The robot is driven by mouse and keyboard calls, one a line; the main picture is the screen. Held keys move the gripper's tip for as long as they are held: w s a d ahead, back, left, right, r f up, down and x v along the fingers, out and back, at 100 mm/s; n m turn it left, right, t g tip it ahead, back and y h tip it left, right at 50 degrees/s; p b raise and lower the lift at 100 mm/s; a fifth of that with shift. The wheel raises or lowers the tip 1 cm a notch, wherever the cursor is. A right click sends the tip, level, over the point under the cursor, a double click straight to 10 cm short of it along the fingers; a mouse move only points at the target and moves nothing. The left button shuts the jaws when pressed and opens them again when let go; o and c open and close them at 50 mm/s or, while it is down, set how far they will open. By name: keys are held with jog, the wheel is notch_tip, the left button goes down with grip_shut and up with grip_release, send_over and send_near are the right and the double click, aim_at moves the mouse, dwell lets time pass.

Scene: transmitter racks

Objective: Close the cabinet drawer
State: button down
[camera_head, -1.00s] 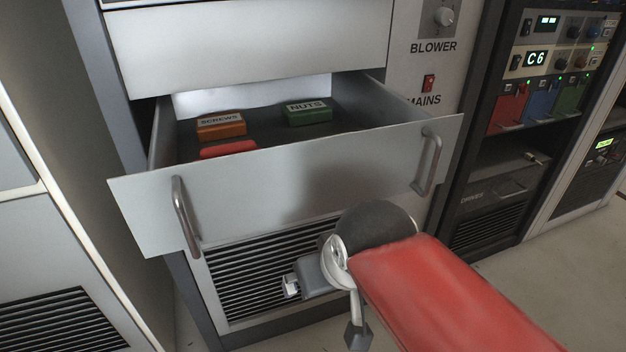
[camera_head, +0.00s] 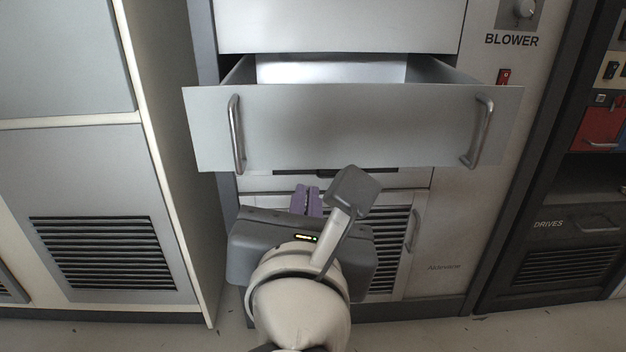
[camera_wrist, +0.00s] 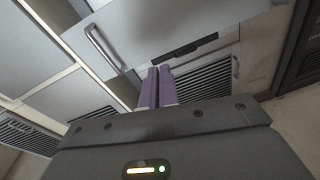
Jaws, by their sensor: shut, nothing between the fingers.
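The cabinet drawer (camera_head: 350,128) is pulled out, with a plain grey front and a vertical bar handle at each end, the left handle (camera_head: 236,134) and the right handle (camera_head: 477,131). Its contents are hidden behind the front from this angle. My gripper (camera_head: 308,190) is shut and empty, its purple fingers pointing at the cabinet just below the drawer front's lower edge, left of centre. In the wrist view the fingers (camera_wrist: 158,75) lie side by side, with the drawer front (camera_wrist: 165,28) above them and one handle (camera_wrist: 102,48) to the upper left. I cannot tell whether they touch anything.
A closed panel (camera_head: 340,25) is above the drawer. Below it is a vented panel with a small handle (camera_head: 412,230). A pale cabinet (camera_head: 75,180) stands on the left, a dark rack (camera_head: 560,230) on the right. Bare floor (camera_head: 480,335) lies in front.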

aim_at(292, 130)
jog(key=w+n, duration=0.1)
jog(key=w, duration=0.3)
jog(key=w+r+n+b, duration=0.1)
jog(key=w, duration=0.3)
jog(key=w+a+t+y+b, duration=0.1)
jog(key=w, duration=0.3)
jog(key=shift+a+r+n, duration=0.1)
jog(key=shift+r+n, duration=0.3)
jog(key=w, duration=0.7)
jog(key=w+b, duration=0.1)
jog(key=w, duration=0.7)
jog(key=w+b, duration=0.1)
jog(key=w, duration=0.6)
jog(key=shift+w+d, duration=0.25)
jog(key=shift+d, duration=0.15)
jog(key=shift+w, duration=0.55)
jog(key=shift+r, duration=0.2)
jog(key=shift+d, duration=0.1)
